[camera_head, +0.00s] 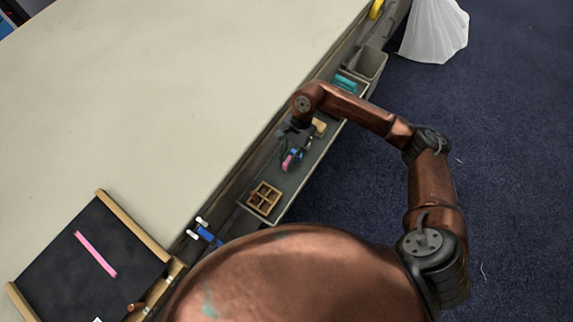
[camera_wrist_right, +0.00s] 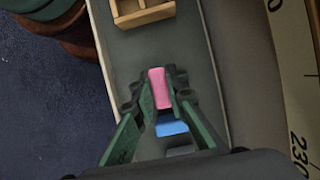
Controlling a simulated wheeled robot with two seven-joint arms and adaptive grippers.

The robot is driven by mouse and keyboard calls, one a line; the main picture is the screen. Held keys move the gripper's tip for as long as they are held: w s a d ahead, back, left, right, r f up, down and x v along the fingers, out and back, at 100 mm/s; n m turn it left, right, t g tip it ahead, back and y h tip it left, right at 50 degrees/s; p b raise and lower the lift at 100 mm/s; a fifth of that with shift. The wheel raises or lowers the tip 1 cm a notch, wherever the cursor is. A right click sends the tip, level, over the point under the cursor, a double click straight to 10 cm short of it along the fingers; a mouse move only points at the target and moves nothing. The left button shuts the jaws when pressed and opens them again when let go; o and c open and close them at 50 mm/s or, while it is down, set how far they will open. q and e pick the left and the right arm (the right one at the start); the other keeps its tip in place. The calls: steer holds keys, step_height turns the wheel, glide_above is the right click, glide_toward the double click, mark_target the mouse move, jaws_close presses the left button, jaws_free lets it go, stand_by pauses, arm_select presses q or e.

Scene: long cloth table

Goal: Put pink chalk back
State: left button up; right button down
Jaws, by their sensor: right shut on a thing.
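The pink chalk (camera_wrist_right: 158,88) is a short pink stick between the green fingers of my right gripper (camera_wrist_right: 159,79), which is shut on it. It also shows as a small pink end in the head view (camera_head: 288,163), over the long grey tray (camera_head: 312,166) along the table's edge. A small blue piece (camera_wrist_right: 172,127) lies behind the pink chalk between the fingers; whether it is joined to it I cannot tell. A wooden box with compartments (camera_head: 264,198) stands at the tray's near end, just ahead of the fingertips in the wrist view (camera_wrist_right: 142,14). My left gripper is not in view.
A tan block (camera_head: 319,127) and a teal thing (camera_head: 345,84) lie farther up the tray, before a grey bin (camera_head: 369,63). A chalkboard (camera_head: 65,285) with a pink stroke lies at lower left. Blue and white pieces (camera_head: 207,236) lie near the tray's near end.

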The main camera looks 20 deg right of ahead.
step_height(320, 180, down, 3)
steer(key=shift+r, duration=0.15)
steer(key=shift+s, duration=0.1)
steer(key=shift+b, duration=0.3)
steer(key=c, duration=1.9)
jaws_free()
steer(key=shift+c, duration=0.2)
steer(key=shift+r, duration=0.15)
steer(key=p+v, duration=0.1)
steer(key=v, duration=1.1)
steer(key=shift+p, duration=0.35)
